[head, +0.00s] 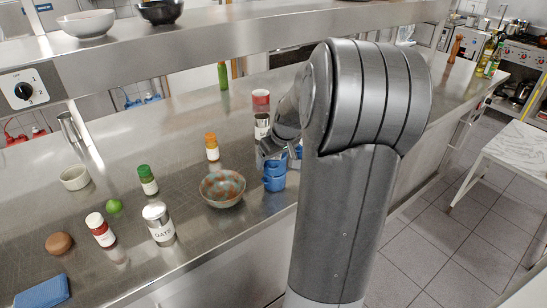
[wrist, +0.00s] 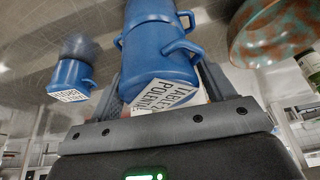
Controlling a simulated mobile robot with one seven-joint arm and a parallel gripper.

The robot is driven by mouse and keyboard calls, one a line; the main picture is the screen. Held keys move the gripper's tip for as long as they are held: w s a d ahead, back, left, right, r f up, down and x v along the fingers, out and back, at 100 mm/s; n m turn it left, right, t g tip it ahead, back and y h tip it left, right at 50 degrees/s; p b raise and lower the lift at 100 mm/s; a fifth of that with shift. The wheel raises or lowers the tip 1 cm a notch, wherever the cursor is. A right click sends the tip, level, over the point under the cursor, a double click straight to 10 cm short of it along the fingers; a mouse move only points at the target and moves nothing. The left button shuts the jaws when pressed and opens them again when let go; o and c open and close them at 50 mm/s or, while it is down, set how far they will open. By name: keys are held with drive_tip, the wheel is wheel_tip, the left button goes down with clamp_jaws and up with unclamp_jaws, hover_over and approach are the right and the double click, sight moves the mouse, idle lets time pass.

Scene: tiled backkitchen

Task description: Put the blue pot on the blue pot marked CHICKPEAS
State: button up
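Two blue pots are stacked on the steel counter in the head view, an upper pot (head: 274,168) and a lower pot (head: 274,184). In the wrist view, the nearer pot (wrist: 160,55) has a tag reading TABLE 2 POLENTA and is between my gripper's fingers (wrist: 160,85); the other pot (wrist: 150,10) lies beyond it, touching or nearly so. A separate blue pot (wrist: 70,76) with a tag too small to read is at the left of the wrist view. My gripper (head: 272,152) is at the stack; whether its fingers press on the pot is unclear. I cannot read CHICKPEAS anywhere.
A speckled bowl (head: 222,188) sits close to the left of the stack. An OATS canister (head: 159,223), several bottles and a red-topped jar (head: 261,101) stand around. The counter's front edge is near the stack. A shelf (head: 200,45) runs above.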

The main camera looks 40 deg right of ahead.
drive_tip(key=shift+o, duration=1)
drive_tip(key=shift+r, duration=0.15)
drive_tip(key=v, duration=1.2)
